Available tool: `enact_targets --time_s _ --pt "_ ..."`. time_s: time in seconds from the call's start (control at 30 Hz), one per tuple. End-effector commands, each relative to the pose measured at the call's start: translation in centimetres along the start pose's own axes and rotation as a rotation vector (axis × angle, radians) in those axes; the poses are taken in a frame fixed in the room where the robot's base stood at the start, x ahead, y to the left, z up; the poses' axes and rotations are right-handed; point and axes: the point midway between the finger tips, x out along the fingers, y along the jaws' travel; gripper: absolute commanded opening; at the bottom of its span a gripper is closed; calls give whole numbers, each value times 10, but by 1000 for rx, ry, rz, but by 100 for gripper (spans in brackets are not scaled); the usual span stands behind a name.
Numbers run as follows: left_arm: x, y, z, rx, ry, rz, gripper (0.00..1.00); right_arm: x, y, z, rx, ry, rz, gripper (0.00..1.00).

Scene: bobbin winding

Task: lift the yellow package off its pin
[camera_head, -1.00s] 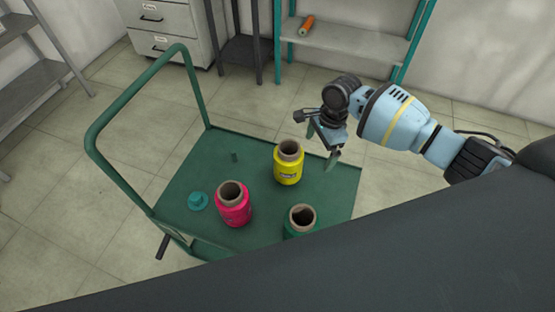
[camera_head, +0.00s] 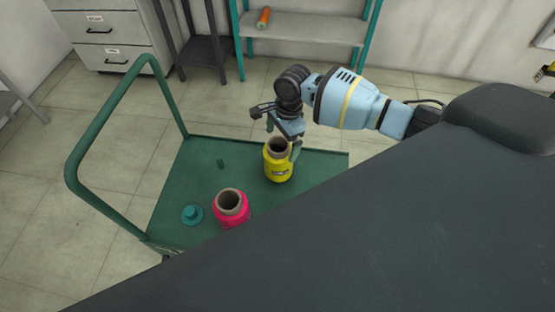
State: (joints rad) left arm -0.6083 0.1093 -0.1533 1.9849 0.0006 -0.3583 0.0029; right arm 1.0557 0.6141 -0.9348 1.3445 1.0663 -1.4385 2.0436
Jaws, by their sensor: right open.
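The yellow package (camera_head: 277,168) stands upright on the green trolley deck (camera_head: 318,170), its brown hollow core open at the top. The pin under it is hidden inside. My right gripper (camera_head: 284,139) is open at the top of the yellow package, with one finger at its right side and the other toward its far left. I cannot tell whether the fingers touch it. My left gripper is not in view.
A pink package (camera_head: 231,208) stands nearer on the deck, partly covered by my dark body. A bare pin (camera_head: 220,163) and a teal disc-shaped piece (camera_head: 192,214) are at the left. The trolley handle (camera_head: 92,128) rises at the left. A shelf (camera_head: 300,29) stands behind.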

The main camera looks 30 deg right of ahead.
Motion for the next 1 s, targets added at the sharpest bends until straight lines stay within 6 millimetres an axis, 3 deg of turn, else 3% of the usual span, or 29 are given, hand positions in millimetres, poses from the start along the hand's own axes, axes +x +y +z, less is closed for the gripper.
enact_targets --time_s 0.1,0.27,0.6,0.93,1.0 --pt "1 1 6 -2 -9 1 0 13 0 0 0 0 3 100" --pt "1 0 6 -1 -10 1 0 15 0 0 0 0 0 100" --pt "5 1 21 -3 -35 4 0 59 -3 0 0 -1 4 100" --pt "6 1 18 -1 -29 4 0 64 -4 0 0 -1 0 100" --pt "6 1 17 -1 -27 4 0 64 -4 0 0 -1 0 93"
